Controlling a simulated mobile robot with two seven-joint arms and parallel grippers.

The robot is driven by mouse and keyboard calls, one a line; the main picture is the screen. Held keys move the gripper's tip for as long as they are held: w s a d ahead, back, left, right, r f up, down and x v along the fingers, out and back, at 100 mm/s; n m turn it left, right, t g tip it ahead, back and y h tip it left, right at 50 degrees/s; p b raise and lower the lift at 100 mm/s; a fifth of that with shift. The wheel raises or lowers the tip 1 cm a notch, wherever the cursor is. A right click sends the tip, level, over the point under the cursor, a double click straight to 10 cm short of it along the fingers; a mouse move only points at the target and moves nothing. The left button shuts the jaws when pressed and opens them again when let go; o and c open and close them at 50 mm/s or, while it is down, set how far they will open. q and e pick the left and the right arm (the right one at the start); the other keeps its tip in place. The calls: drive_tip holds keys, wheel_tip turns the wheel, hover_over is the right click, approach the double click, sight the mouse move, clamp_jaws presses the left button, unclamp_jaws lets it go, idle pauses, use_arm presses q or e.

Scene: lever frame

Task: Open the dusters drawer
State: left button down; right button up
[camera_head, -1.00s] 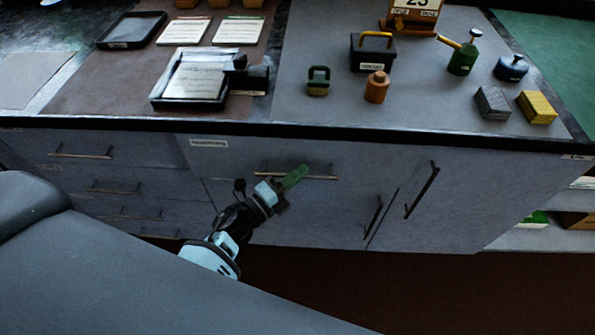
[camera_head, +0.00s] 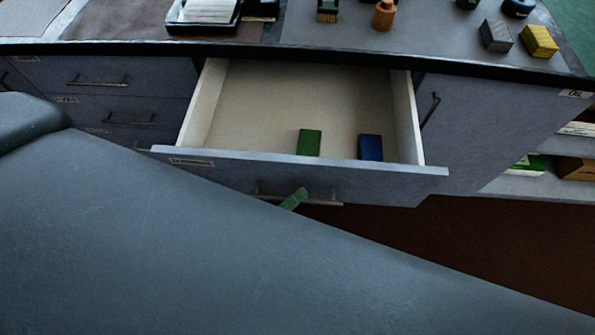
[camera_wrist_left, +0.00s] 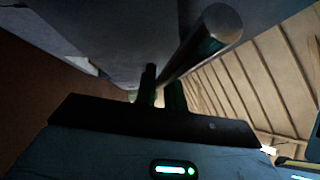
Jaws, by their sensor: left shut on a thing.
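The dusters drawer (camera_head: 300,165) is pulled well out below the counter, and its pale inside shows. A green block (camera_head: 309,143) and a dark blue block (camera_head: 370,148) lie in it near the front. The drawer's bar handle (camera_head: 325,203) runs along its front face. My left gripper (camera_head: 294,199) is at this handle, its green fingertip showing over the bar; most of the gripper is hidden behind my own arm. In the left wrist view, the fingers (camera_wrist_left: 164,92) are shut around the handle bar (camera_wrist_left: 207,42). My right gripper is not in view.
The counter above carries a tray (camera_head: 205,27), an orange bottle (camera_head: 384,15), a grey block (camera_head: 496,36) and a yellow block (camera_head: 539,41). Closed drawers (camera_head: 125,98) stand at left, a cabinet door (camera_head: 480,125) at right. Brown floor (camera_head: 480,250) is clear at lower right.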

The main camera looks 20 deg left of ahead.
use_arm(q)
drive_tip(key=shift+s+d, duration=0.2)
drive_tip(key=shift+s, duration=0.6)
drive_tip(key=shift+s+d, duration=0.25)
drive_tip(key=shift+s, duration=0.5)
drive_tip(key=shift+s+d, duration=0.2)
drive_tip(key=shift+s, duration=0.6)
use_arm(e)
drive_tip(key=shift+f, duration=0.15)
use_arm(q)
drive_tip(key=c, duration=1.5)
unclamp_jaws()
drive_tip(key=shift+s+a, duration=0.1)
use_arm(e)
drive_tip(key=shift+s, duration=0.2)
